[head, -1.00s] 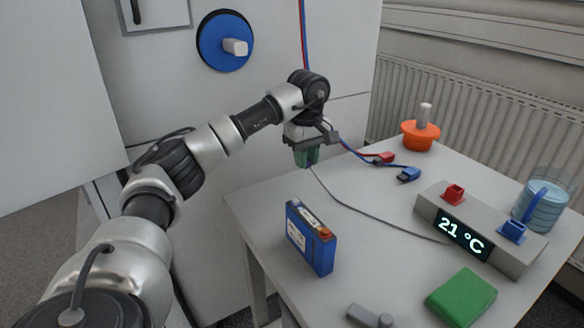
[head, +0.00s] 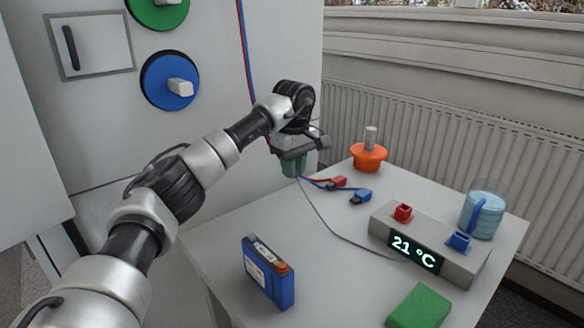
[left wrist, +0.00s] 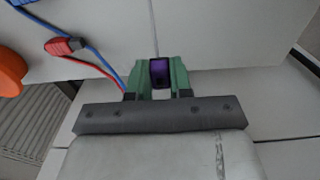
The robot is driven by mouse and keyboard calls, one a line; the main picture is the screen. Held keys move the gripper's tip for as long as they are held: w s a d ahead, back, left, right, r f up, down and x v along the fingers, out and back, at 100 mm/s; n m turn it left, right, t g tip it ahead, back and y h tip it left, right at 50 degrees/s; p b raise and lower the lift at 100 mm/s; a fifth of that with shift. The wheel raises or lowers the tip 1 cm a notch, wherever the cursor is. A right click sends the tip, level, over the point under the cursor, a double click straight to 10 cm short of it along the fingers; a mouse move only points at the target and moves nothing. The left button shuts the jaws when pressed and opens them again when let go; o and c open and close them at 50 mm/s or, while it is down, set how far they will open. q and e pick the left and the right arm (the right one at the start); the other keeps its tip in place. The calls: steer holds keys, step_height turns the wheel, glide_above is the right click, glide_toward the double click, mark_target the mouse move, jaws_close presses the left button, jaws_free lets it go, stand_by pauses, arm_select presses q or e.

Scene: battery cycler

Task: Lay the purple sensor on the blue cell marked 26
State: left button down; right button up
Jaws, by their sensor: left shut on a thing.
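My left gripper (head: 293,168) is over the back left part of the table, with green fingers pointing down. In the left wrist view its fingers (left wrist: 159,78) are shut on the purple sensor (left wrist: 159,71), and a thin grey cable runs from the sensor. In the head view the sensor is mostly hidden by the fingers. The blue cell (head: 268,278) stands upright at the front left of the table, apart from the gripper. It has a white label and an orange terminal on top; its number is too small to read. My right gripper is not in view.
A grey box (head: 430,245) with a 21 °C display stands at the right, its sockets red and blue. Red (head: 339,182) and blue (head: 360,196) plugs lie behind it. The table's middle is mostly clear.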

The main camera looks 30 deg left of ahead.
arm_select(q)
steer(key=shift+s+d+r+p, duration=0.15)
steer(key=shift+s+p, duration=0.1)
steer(key=shift+p, duration=0.1)
steer(key=s+d+r+p, duration=0.2)
steer(key=s+d+p, duration=0.2)
steer(key=s+p, duration=0.3)
step_height(320, 180, up, 3)
steer(key=p, duration=0.5)
glide_above(268, 255)
steer(key=shift+w+a+f, duration=0.1)
steer(key=shift+f, duration=0.05)
steer(key=shift+s+f+b, duration=0.15)
steer(key=shift+s+b, duration=0.05)
steer(key=shift+b, duration=0.1)
steer(key=shift+f+b, duration=1.7)
steer(key=shift+f, duration=1.1)
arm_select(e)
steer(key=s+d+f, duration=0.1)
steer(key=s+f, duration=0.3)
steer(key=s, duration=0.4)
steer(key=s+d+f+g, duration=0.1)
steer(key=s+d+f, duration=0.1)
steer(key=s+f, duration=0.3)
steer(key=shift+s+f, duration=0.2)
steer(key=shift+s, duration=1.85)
arm_select(q)
steer(key=shift+b, duration=0.6)
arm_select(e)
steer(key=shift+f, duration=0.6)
